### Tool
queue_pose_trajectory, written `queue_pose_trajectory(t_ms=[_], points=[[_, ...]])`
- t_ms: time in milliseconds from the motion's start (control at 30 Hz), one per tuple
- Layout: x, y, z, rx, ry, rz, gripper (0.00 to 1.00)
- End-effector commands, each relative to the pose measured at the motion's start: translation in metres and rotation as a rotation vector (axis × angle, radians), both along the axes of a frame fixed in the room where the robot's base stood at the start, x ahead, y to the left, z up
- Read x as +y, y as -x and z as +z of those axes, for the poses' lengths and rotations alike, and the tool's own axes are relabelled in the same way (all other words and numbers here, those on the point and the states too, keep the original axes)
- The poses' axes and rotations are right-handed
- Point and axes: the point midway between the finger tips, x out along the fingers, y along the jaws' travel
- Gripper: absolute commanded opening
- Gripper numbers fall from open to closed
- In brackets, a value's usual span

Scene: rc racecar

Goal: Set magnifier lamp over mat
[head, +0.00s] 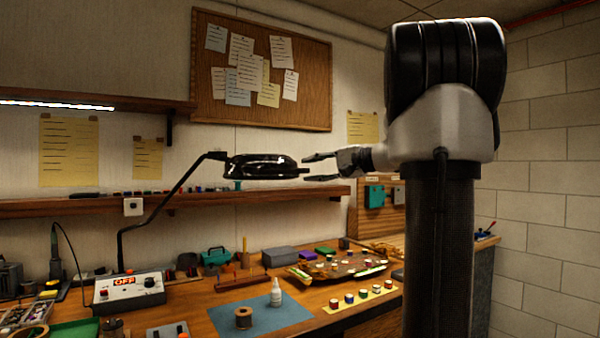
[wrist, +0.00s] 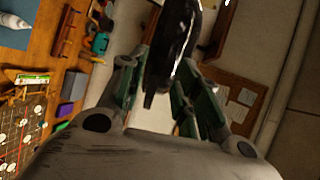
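The magnifier lamp's black round head (head: 262,167) hangs level in the air on a thin bent black arm (head: 160,208) that rises from the bench at left. A small tab sticks out of its right side. The blue mat (head: 262,320) lies on the bench below; whether the head is straight above it I cannot tell. My gripper (head: 307,168) is open at the tab, one finger above and one below. In the wrist view the lamp head (wrist: 175,40) and tab show between my parted fingers (wrist: 162,62); contact is unclear. The mat's corner (wrist: 14,38) shows at top left.
A white bottle (head: 276,293) and a brown spool (head: 243,318) stand on the mat. A control box (head: 130,292) reading OFF sits at left. A cluttered tray (head: 338,266) and a yellow strip with jars (head: 362,298) lie right. A shelf (head: 230,202) runs behind the lamp.

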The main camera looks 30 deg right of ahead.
Motion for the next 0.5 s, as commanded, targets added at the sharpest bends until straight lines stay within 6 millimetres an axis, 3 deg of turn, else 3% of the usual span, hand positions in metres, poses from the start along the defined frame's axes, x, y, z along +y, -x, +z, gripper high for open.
queue_pose_trajectory(t_ms=[200, 500], points=[[0.016, -0.028, -0.005, 0.001, 0.0, 0.002, 0.33], [0.021, -0.036, -0.007, 0.001, 0.001, -0.001, 0.33]])
